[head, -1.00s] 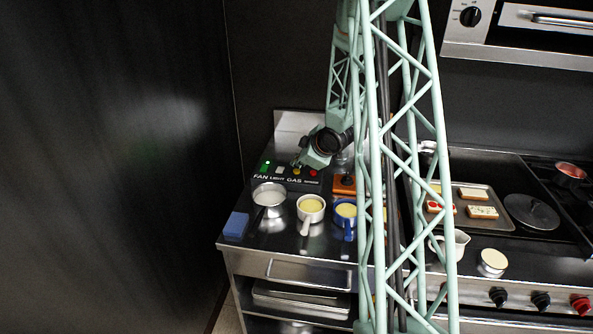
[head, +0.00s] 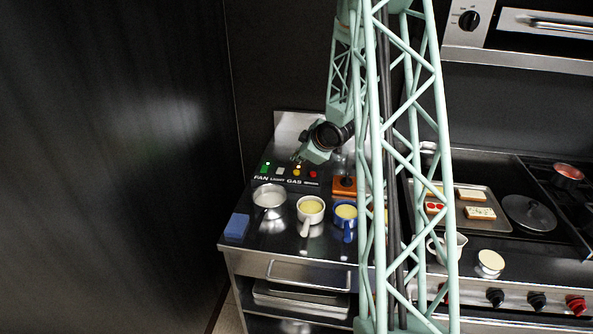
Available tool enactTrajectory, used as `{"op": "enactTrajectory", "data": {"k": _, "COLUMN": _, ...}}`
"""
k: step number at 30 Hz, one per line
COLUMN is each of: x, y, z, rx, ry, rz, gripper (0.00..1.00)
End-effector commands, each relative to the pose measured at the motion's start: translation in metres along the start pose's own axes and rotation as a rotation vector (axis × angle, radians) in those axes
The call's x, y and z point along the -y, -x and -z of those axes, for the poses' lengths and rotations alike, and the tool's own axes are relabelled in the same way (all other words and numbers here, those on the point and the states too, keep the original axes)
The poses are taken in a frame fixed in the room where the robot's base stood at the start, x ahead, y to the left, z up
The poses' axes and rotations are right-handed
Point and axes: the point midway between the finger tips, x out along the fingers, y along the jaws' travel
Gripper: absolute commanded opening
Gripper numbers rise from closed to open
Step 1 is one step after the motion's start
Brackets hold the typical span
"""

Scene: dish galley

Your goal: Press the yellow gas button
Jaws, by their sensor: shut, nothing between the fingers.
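The yellow gas button (head: 297,174) is on the dark control panel (head: 274,184) at the back of the steel counter, above the GAS label. A small bright light shows just behind the button, like the one by the green fan button (head: 265,169). My gripper (head: 297,160) is shut and empty, pointing down-left just above and behind the yellow button. A small gap seems to show between the fingertips and the button. The fingertips are small in this view.
A white button (head: 280,171) and a red button (head: 313,174) flank the yellow one. A blue block (head: 237,226) lies at the counter's front left.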

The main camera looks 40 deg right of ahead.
Motion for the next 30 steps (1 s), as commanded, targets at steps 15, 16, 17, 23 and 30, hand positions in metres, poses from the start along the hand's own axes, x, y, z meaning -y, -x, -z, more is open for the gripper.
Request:
{"op": "enactTrajectory", "data": {"k": 15, "x": -0.011, "y": 0.015, "z": 0.011, "rx": 0.001, "ry": -0.001, "rz": 0.0, "gripper": 0.0}}
{"op": "enactTrajectory", "data": {"k": 16, "x": -0.011, "y": 0.015, "z": 0.011, "rx": 0.0, "ry": -0.001, "rz": 0.0, "gripper": 0.0}}
{"op": "enactTrajectory", "data": {"k": 17, "x": -0.011, "y": 0.015, "z": 0.011, "rx": 0.0, "ry": -0.001, "rz": 0.0, "gripper": 0.0}}
{"op": "enactTrajectory", "data": {"k": 23, "x": -0.011, "y": 0.015, "z": 0.011, "rx": 0.0, "ry": 0.0, "rz": 0.0, "gripper": 0.0}}
{"op": "enactTrajectory", "data": {"k": 30, "x": -0.011, "y": 0.015, "z": 0.011, "rx": 0.0, "ry": 0.0, "rz": 0.0, "gripper": 0.0}}
